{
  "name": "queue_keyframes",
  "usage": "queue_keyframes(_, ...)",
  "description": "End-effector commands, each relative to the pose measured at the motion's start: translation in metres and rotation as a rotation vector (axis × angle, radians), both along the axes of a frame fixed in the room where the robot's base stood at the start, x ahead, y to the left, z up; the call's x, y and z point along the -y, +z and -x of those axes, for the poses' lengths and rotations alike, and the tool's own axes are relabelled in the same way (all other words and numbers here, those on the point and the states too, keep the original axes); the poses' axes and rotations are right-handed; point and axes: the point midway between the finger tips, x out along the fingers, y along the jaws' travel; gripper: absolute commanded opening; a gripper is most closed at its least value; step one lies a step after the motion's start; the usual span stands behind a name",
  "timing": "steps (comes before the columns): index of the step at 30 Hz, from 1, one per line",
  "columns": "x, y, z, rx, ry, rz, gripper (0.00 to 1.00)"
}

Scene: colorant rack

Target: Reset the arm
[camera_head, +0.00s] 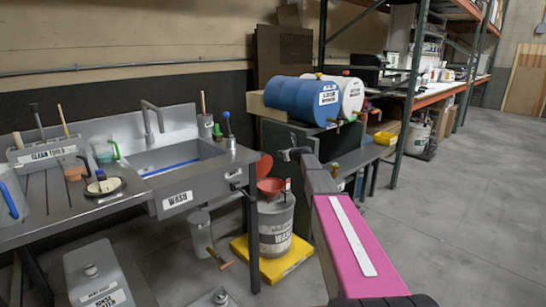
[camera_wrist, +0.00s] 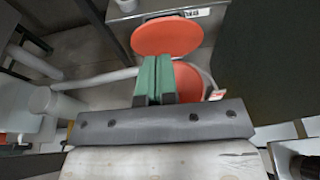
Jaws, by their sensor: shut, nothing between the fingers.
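My arm reaches out from the lower right of the head view, past the right side of the sink. My gripper (camera_wrist: 157,62) shows in the wrist view as two green fingers, pressed together and empty. Behind and below the fingers are an orange disc (camera_wrist: 166,36) and an orange funnel (camera_wrist: 187,82), partly hidden by the fingers. In the head view the disc (camera_head: 264,165) and the funnel (camera_head: 271,186) are left of my arm, with the funnel on top of a wash bucket (camera_head: 276,226). I cannot tell whether the fingers touch anything.
A steel sink (camera_head: 178,160) and a counter with tools stand at the left. A blue drum (camera_head: 300,98) and a white drum (camera_head: 353,92) lie on a dark cabinet behind my arm. The bucket stands on a yellow base (camera_head: 267,268). Open floor (camera_head: 470,200) lies at the right.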

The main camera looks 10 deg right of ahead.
Motion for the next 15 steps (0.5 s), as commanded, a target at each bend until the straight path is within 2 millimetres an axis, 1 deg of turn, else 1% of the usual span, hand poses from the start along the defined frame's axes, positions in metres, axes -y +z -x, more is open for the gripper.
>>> queue_keyframes(2,-0.003,-0.004,0.016,0.008,0.023,0.047,0.00)
queue_keyframes(5,-0.016,-0.023,0.050,0.034,0.097,0.187,0.00)
queue_keyframes(8,-0.032,-0.052,0.102,0.077,0.227,0.403,0.00)
queue_keyframes(9,-0.038,-0.064,0.126,0.097,0.292,0.498,0.00)
queue_keyframes(11,-0.046,-0.083,0.160,0.128,0.397,0.641,0.00)
queue_keyframes(12,-0.050,-0.095,0.184,0.148,0.470,0.730,0.00)
queue_keyframes(14,-0.055,-0.111,0.219,0.182,0.587,0.859,0.00)
queue_keyframes(15,-0.057,-0.121,0.243,0.204,0.670,0.942,0.00)
